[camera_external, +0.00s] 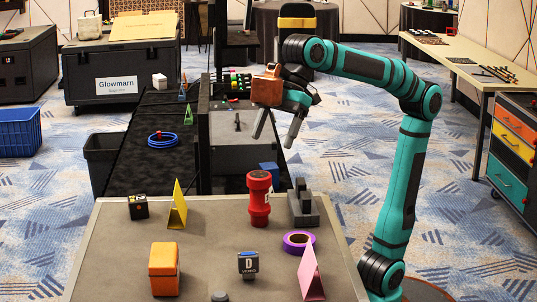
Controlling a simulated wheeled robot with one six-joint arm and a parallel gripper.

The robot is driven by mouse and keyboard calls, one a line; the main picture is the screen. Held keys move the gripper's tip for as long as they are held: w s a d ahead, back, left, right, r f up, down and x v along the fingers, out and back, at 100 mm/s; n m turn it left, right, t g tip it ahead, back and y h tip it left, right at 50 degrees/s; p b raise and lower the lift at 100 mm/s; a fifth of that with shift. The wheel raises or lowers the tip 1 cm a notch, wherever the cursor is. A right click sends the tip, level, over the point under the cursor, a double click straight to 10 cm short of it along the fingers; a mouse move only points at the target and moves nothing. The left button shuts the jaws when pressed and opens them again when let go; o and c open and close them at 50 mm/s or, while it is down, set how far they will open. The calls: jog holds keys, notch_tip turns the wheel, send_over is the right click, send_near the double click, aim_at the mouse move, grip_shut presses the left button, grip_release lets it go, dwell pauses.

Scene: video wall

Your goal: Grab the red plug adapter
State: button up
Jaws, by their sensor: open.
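A red, upright, spool-like object (259,205) with a pale label stands near the far edge of the grey table top (215,235); it looks like the red plug adapter. My gripper (274,140) hangs above and behind it in the picture, beyond the far edge of the table. Its two grey fingers point down and stand apart, with nothing between them. There is a clear gap between the fingertips and the red object.
A grey stepped block (303,207) stands close right of the red object, with purple tape (298,242) in front. A pink wedge (311,275), video block (248,264), orange box (164,270), yellow wedge (177,208) and black cube (138,207) share the table. The table's middle is clear.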

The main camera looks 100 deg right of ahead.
aim_at(260, 174)
jog(key=x, duration=1.2)
jog(key=shift+a+f, duration=0.2)
jog(key=shift+f, duration=0.15)
jog(key=shift+c, duration=0.5)
jog(key=c, duration=1)
